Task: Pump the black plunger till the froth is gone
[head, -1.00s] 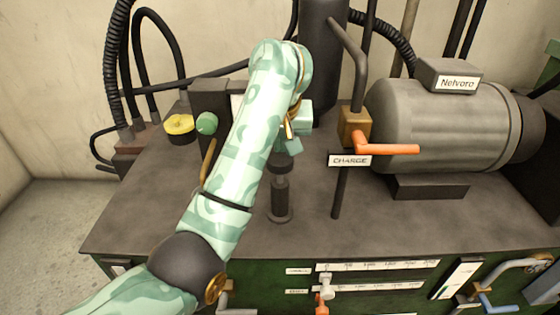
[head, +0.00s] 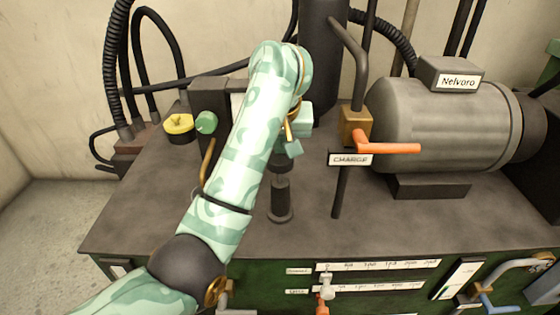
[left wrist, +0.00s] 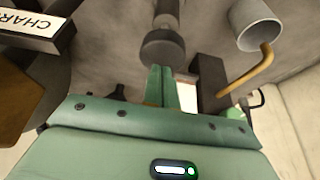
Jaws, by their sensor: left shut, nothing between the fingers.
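The black plunger has a dark round knob (head: 280,163) above an upright dark cylinder (head: 280,200) on the bench top, just right of my left forearm. In the left wrist view the knob (left wrist: 162,47) sits just past the fingertips. My left gripper (head: 293,147) is shut and empty, at the knob with its fingers pointing toward it; I cannot tell whether they touch. Its closed green fingers also show in the wrist view (left wrist: 161,85). A grey cup (left wrist: 258,25) stands under a brass spout (left wrist: 247,78). Froth is not visible. My right gripper is out of view.
An orange-handled valve (head: 385,149) with a CHARGE sign (head: 350,159) stands close right of the plunger. A large grey motor (head: 440,125) fills the right. A yellow-topped button (head: 179,124) and a green knob (head: 206,122) are left of my arm.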

